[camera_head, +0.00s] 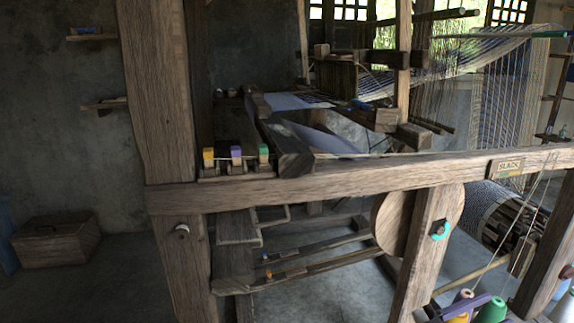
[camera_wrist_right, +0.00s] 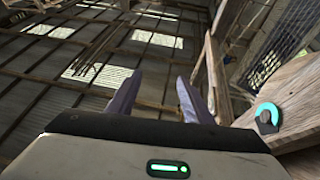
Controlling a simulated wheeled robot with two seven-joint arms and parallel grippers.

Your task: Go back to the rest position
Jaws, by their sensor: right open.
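My right gripper (camera_wrist_right: 156,92) shows in the right wrist view with its two purple-grey fingers apart and nothing between them. Dark roof beams and bright panels show beyond the fingers. In the head view, a purple-grey bar beside the yarn cones at the bottom right may be part of this gripper, but I cannot tell. My left gripper is in neither view. The wooden handloom (camera_head: 330,178) fills the middle and right of the head view. A teal-ringed knob (camera_head: 440,230) sits on its post and also shows in the right wrist view (camera_wrist_right: 267,116).
Yellow, purple and green-topped blocks (camera_head: 236,155) stand on the loom's left ledge. Yarn cones (camera_head: 491,311) are at the bottom right. A round wooden disc (camera_head: 392,222) is beside the knob post. A wooden chest (camera_head: 55,241) stands at the left wall, with bare floor near it.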

